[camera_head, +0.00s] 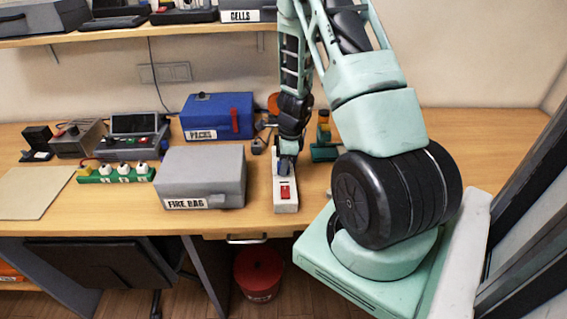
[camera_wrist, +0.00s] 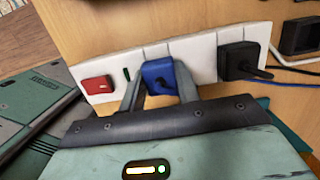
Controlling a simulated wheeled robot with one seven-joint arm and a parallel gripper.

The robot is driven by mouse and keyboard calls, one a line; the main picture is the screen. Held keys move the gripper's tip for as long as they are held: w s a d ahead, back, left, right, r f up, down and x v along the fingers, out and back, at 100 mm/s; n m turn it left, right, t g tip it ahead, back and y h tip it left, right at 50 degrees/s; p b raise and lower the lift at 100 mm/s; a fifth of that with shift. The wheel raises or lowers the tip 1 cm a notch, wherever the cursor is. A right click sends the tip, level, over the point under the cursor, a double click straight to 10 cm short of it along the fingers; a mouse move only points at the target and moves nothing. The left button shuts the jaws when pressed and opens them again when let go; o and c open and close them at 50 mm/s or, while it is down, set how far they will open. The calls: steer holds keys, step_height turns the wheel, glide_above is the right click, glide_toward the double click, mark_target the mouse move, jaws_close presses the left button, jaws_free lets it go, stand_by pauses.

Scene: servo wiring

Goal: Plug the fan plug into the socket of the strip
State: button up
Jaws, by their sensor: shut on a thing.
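The white strip (camera_head: 284,206) lies on the table, its red switch (camera_head: 285,191) toward the front edge. It also shows in the wrist view (camera_wrist: 204,60). My gripper (camera_head: 287,160) is over the strip's far part. In the wrist view, my gripper (camera_wrist: 160,85) is shut on a blue plug (camera_wrist: 158,72), one finger on each side. The blue plug is against the strip's face, between the red switch and a black plug (camera_wrist: 238,61) on the strip. How deep the blue plug sits is hidden. No label shows on it, so I cannot tell that it is the fan's.
A grey box marked FIRE BAG (camera_head: 200,175) stands close left of the strip. A blue box (camera_head: 217,116) is behind it. A green strip with white plugs (camera_head: 115,173) lies further left. Black and blue cables (camera_wrist: 292,68) run right of the black plug in the wrist view.

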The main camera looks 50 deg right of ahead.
mark_target(292, 172)
steer(key=o, duration=1.1)
steer(key=shift+c, duration=0.2)
step_height(292, 172, up, 17)
steer(key=s+d, duration=0.1)
steer(key=s, duration=0.1)
steer(key=shift+d+p, duration=0.35)
steer(key=a+r+n+g+y+b, duration=0.1)
steer(key=a+n+b, duration=0.2)
steer(key=a+n, duration=1.95)
steer(key=s+a+n+h+b, duration=0.1)
steer(key=s+a+n, duration=1.2)
steer(key=a, duration=0.7)
steer(key=shift+s+h+b, duration=0.3)
steer(key=shift+s+b, duration=0.1)
steer(key=shift+s, duration=0.65)
